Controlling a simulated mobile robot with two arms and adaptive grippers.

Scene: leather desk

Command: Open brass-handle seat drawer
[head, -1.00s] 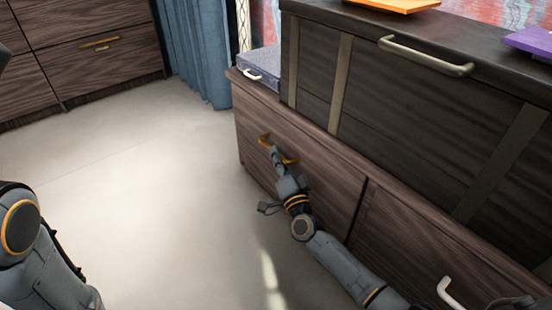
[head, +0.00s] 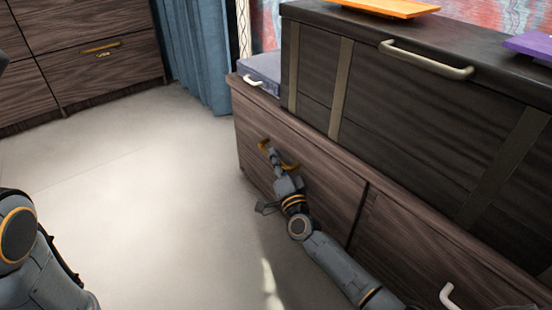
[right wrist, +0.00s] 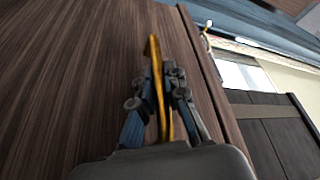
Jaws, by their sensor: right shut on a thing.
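The brass handle (head: 264,145) is on the left drawer front (head: 325,180) of the low dark-wood seat. My right gripper (head: 276,160) reaches it from the front and is shut on the handle, hiding its middle. In the right wrist view the brass bar (right wrist: 153,48) runs between the two fingers of my right gripper (right wrist: 165,80), close to the wood front. The drawer front looks about flush with the seat; a small opening cannot be told. My left arm shows at the lower left, but its gripper is out of view.
The right drawer has a white handle (head: 448,296). A large dark chest (head: 420,120) with a metal handle stands on the seat, beside a grey-blue case (head: 262,70). A blue curtain (head: 195,50) and wood cabinet (head: 85,60) stand behind. The floor (head: 130,190) in front is clear.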

